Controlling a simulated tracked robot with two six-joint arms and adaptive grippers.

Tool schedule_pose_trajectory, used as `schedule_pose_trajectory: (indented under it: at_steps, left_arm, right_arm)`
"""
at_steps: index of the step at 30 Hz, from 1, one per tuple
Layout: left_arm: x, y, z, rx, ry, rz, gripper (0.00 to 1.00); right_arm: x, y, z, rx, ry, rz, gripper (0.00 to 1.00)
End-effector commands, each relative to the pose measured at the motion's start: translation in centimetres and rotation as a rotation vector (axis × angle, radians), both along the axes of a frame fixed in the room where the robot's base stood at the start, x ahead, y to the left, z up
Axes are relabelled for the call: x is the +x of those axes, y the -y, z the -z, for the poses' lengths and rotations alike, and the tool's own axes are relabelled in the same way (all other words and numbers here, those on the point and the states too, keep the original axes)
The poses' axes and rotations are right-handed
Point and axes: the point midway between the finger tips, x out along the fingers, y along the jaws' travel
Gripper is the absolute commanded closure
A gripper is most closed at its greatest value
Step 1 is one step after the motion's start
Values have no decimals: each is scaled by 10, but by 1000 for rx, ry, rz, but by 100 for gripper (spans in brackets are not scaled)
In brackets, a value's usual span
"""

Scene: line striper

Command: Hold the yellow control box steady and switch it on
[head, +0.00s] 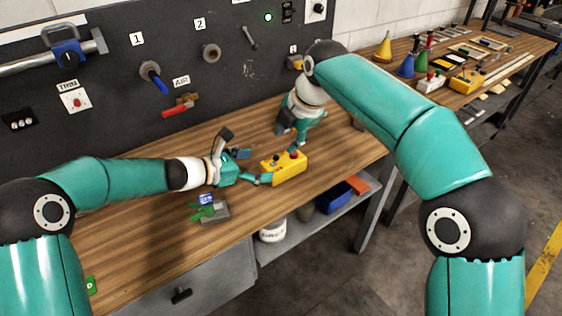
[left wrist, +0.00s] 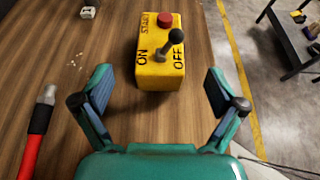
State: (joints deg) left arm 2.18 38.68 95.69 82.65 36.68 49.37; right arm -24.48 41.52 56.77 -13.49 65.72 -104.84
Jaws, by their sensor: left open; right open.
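The yellow control box (head: 286,170) sits on the wooden bench near its front edge. In the left wrist view the box (left wrist: 152,72) shows a black-knobbed lever (left wrist: 169,45) between the words ON and OFF, leaning toward OFF, and a red button (left wrist: 164,19) by the word START. My left gripper (head: 258,167) is open beside the left end of the box; in the left wrist view its two fingers (left wrist: 160,92) are spread wide with the near end of the box ahead between them. My right gripper (head: 299,137) is behind the box, apart from it; its fingers are small here.
A dark pegboard (head: 110,110) with valves and switches stands behind the bench (head: 130,230). A grey and green item (head: 213,212) lies in front of my left gripper. A red-handled tool (left wrist: 38,125) lies left in the left wrist view. Shelf bins (head: 335,197) are below.

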Motion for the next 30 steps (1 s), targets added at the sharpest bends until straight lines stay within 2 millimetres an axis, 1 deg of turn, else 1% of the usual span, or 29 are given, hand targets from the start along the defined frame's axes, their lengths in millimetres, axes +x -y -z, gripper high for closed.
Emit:
schedule_pose_trajectory:
  at_steps: [1, 6, 12, 18, 27, 29, 30]
  left_arm:
    - [5, 9, 5, 1, -1, 3, 4]
    - [23, 34, 17, 1, 0, 3, 4]
    - [39, 55, 28, 2, 1, 2, 4]
    - [46, 64, 33, 1, 0, -1, 4]
    - [47, 64, 34, 1, 0, -2, 4]
    - [47, 64, 34, 1, 0, -2, 14]
    - [47, 64, 34, 1, 0, -2, 21]
  right_arm:
    - [0, 0, 0, 0, 0, 0, 58]
    - [0, 0, 0, 0, 0, 0, 58]
    - [0, 0, 0, 0, 0, -1, 58]
    - [0, -1, 0, 0, 0, -1, 58]
    - [0, -1, 0, 0, 0, -1, 58]
    - [0, -1, 0, 0, 0, -1, 58]
    - [0, -1, 0, 0, 0, -1, 58]
